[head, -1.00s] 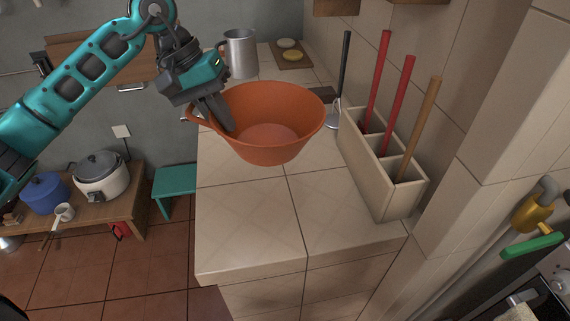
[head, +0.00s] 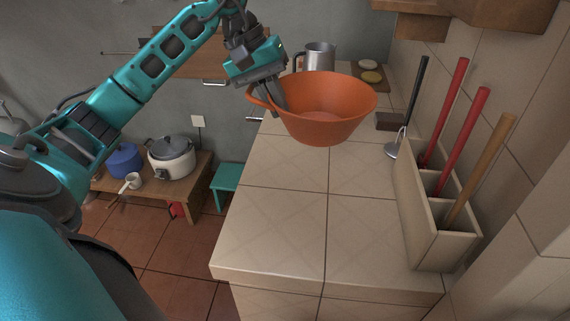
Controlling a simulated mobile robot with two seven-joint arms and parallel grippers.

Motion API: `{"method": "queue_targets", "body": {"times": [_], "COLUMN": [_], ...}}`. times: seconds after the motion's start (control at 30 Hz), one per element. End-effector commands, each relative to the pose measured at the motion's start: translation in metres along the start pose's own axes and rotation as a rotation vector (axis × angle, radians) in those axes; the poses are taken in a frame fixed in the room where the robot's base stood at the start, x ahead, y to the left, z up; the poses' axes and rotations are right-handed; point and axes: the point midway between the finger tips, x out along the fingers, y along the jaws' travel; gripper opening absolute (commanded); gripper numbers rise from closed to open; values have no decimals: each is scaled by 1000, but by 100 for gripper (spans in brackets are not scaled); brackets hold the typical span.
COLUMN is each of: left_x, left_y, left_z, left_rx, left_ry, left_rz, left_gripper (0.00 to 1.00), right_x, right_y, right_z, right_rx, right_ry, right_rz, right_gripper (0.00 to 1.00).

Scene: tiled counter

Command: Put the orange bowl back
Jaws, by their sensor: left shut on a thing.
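The orange bowl (head: 325,108) is upright over the back part of the tiled counter (head: 285,225) in the head view. My left gripper (head: 272,92) is at the bowl's left side, shut on its rim by the handle, with one finger inside the bowl. I cannot tell whether the bowl's base touches the tiles or hangs just above them. My right gripper is not in the view.
A beige holder (head: 430,215) with red and wooden handled tools stands along the right wall. A metal ladle (head: 398,145) leans behind it. A metal mug (head: 318,57) and a board (head: 369,75) are behind the bowl. The front counter is clear.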

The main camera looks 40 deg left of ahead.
Motion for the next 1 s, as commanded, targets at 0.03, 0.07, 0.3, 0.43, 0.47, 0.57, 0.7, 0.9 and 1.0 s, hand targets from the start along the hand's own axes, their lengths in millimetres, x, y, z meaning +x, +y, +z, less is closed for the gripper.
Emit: {"method": "queue_targets", "body": {"times": [0.03,0.07,0.3,0.43,0.47,0.57,0.7,0.9,1.0], "left_x": [15,22,70,82,84,89,107,125,124], "left_y": [-6,-10,-30,-36,-36,-38,-46,-54,-54], "left_z": [1,1,1,0,0,0,1,0,0], "left_rx": [-2,-1,0,0,1,2,0,1,2], "left_ry": [-4,-5,-3,0,1,1,-3,2,3], "left_rz": [-1,-1,2,2,3,3,2,2,2], "left_gripper": [0,0,0,0,0,0,0,0,0], "right_x": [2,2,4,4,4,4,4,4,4], "right_y": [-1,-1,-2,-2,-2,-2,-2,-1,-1], "right_z": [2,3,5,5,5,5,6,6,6], "right_rx": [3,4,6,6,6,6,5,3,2], "right_ry": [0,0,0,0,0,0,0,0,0], "right_rz": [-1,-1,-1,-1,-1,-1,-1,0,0], "right_gripper": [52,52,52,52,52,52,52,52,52]}}
